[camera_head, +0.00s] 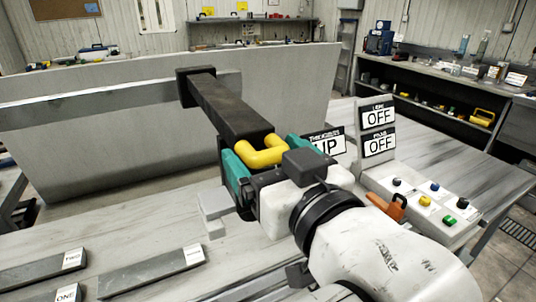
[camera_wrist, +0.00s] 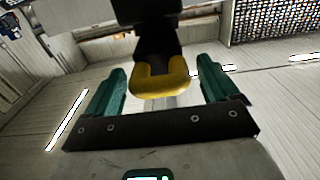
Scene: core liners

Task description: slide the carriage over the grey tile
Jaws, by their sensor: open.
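The carriage appears to be a dark block and bar (camera_head: 225,105) on a long grey rail (camera_head: 90,100), with a yellow U-shaped handle (camera_head: 268,156) at its near end. The handle also shows in the wrist view (camera_wrist: 160,88). My gripper (camera_head: 270,158) is open, its teal fingers on either side of the yellow handle; in the wrist view gaps show between handle and both fingers. A light grey stepped block (camera_head: 214,205) sits on the bench left of my gripper. I cannot tell whether it is the grey tile.
Dark slabs labelled TWO (camera_head: 40,270) and ONE (camera_head: 40,295), plus another slab (camera_head: 150,272), lie at front left. A panel with coloured buttons (camera_head: 425,200) and signs reading OFF (camera_head: 378,117) stands right. A grey wall (camera_head: 290,90) rises behind the bench.

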